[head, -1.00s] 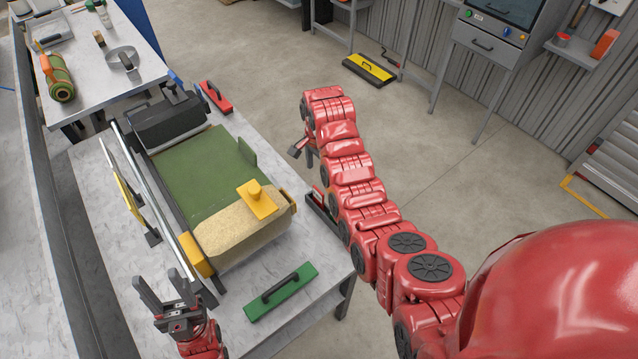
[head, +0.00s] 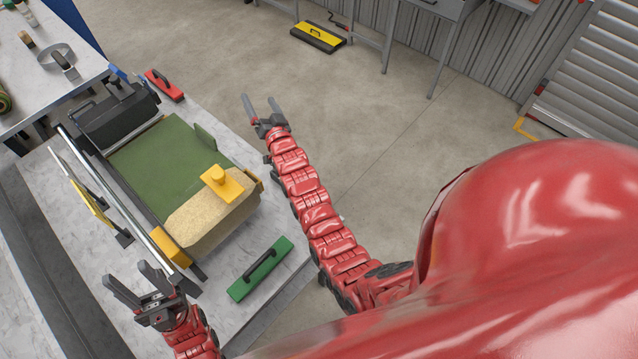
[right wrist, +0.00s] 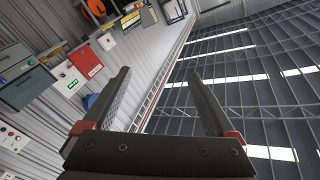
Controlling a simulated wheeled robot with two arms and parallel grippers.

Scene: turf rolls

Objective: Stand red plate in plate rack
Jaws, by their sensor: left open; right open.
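A red plate (head: 164,85) with a dark handle lies flat at the far right corner of the bench, beside the black roller unit. My right gripper (head: 259,102) is open and empty, out over the floor to the right of the bench and apart from the red plate. In the right wrist view its two fingers (right wrist: 165,105) are spread with nothing between them. My left gripper (head: 130,277) is open and empty at the near left of the bench.
The turf machine (head: 160,165) with its green bed fills the middle of the bench. A green plate (head: 262,268) lies near the front right edge. A yellow plate (head: 92,200) stands upright at the left. A yellow-and-black item (head: 318,36) lies on the floor.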

